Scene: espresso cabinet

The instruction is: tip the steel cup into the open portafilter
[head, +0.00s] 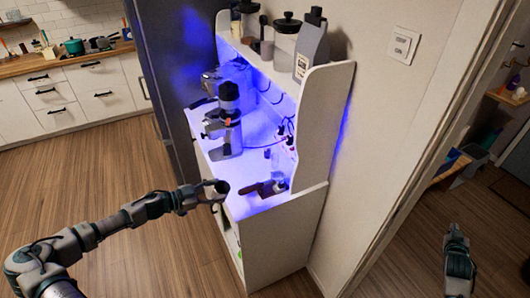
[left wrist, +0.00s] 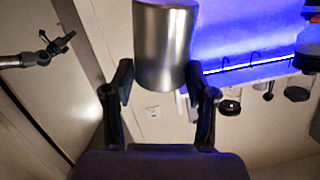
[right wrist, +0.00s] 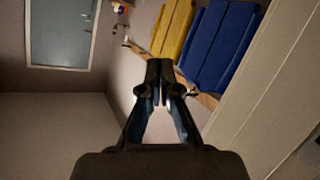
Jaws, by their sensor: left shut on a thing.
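The steel cup (left wrist: 163,45) fills the space between the fingers of my left gripper (left wrist: 160,95) in the left wrist view. In the head view my left gripper (head: 213,190) is shut on it at the front left edge of the cabinet top, and the cup's dark mouth (head: 221,187) shows. What looks like the portafilter (head: 268,188), dark with a handle, lies on the white top just right of the cup, apart from it. I cannot see inside it. My right gripper (head: 458,258) is far right, away from the cabinet; its fingertips meet with nothing between them (right wrist: 159,72).
A grinder (head: 228,100) and a coffee machine (head: 235,75) stand farther back on the white cabinet (head: 265,240). Jars and a grey bag (head: 312,45) stand on its upper shelf. The cabinet's tall side panel is close behind the portafilter. The floor at left is clear.

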